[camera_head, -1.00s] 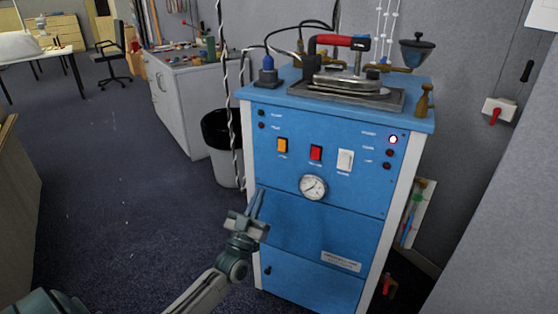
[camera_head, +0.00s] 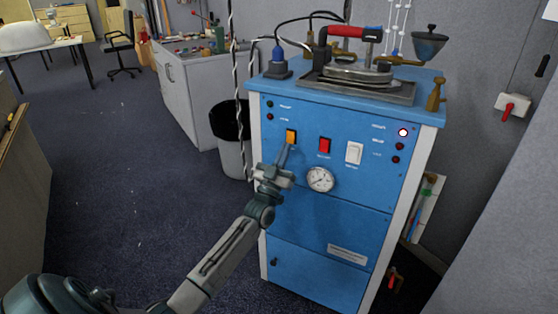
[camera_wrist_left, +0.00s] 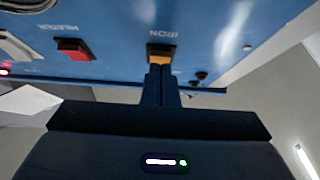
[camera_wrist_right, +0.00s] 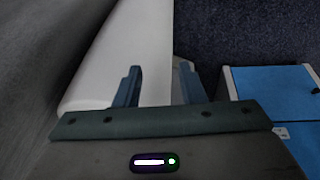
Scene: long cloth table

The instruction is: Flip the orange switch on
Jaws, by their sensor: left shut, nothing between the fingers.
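The orange switch (camera_head: 291,136) is at the upper left of the blue machine's front panel. It also shows in the left wrist view (camera_wrist_left: 161,50), beside the label "IRON". My left gripper (camera_head: 286,150) is shut and empty. Its fingertips are at the lower edge of the orange switch; I cannot tell whether they touch it. In the left wrist view the closed fingers (camera_wrist_left: 161,72) point straight at the switch and hide part of it. My right gripper (camera_wrist_right: 160,90) is open and empty, away from the panel.
A red switch (camera_head: 324,146) and a white switch (camera_head: 354,153) sit right of the orange one, with a gauge (camera_head: 320,179) below. An iron (camera_head: 350,70) stands on top of the blue machine (camera_head: 330,215).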

